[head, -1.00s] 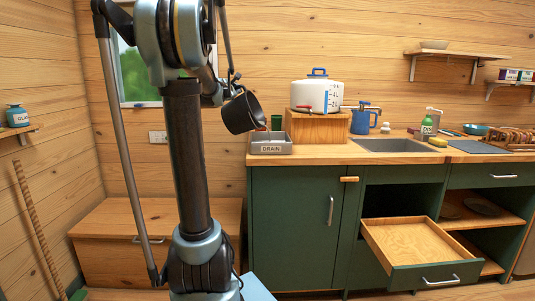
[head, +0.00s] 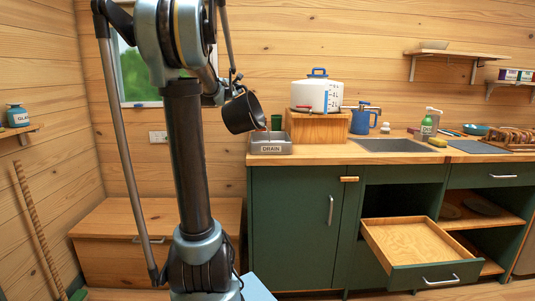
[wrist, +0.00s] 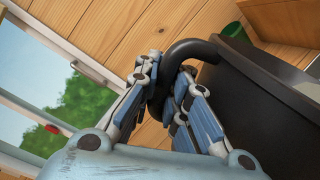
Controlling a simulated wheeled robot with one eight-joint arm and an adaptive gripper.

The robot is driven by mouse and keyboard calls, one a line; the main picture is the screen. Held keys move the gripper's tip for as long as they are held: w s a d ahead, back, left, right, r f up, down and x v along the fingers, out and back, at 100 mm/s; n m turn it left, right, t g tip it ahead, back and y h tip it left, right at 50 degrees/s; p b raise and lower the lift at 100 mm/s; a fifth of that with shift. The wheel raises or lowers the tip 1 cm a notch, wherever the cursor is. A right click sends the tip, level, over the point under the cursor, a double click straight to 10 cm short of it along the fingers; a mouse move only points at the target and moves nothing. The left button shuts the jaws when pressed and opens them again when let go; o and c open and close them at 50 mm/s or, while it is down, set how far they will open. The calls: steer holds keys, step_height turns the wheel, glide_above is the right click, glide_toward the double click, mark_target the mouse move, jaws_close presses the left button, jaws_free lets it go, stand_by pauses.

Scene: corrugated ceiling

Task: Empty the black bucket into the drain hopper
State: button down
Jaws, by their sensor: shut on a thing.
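The black bucket (head: 243,112) hangs in the air in the head view, tilted with its mouth down to the right. The grey drain hopper (head: 271,149), labelled DRAIN, stands on the counter's left end, just below and right of the bucket's lip. A small reddish bit shows between lip and hopper; I cannot tell whether it is pouring contents. My gripper (wrist: 168,88) is shut on the bucket's dark curved handle (wrist: 190,48) in the wrist view. The bucket's wall (wrist: 255,100) fills the right of that view. The insides of bucket and hopper are hidden.
A green cup (head: 276,122) stands behind the hopper. A white tank (head: 318,95) sits on a wooden box to its right, then a blue jug (head: 361,122) and the sink (head: 390,146). An open drawer (head: 415,245) juts out below. A window is behind my arm.

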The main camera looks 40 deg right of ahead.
steer(key=shift+s+d+r+m, duration=0.2)
steer(key=shift+s+d+m, duration=0.4)
steer(key=shift+s, duration=0.05)
stand_by(1.8)
steer(key=shift+m, duration=0.8)
steer(key=shift+s+d, duration=1.5)
stand_by(0.6)
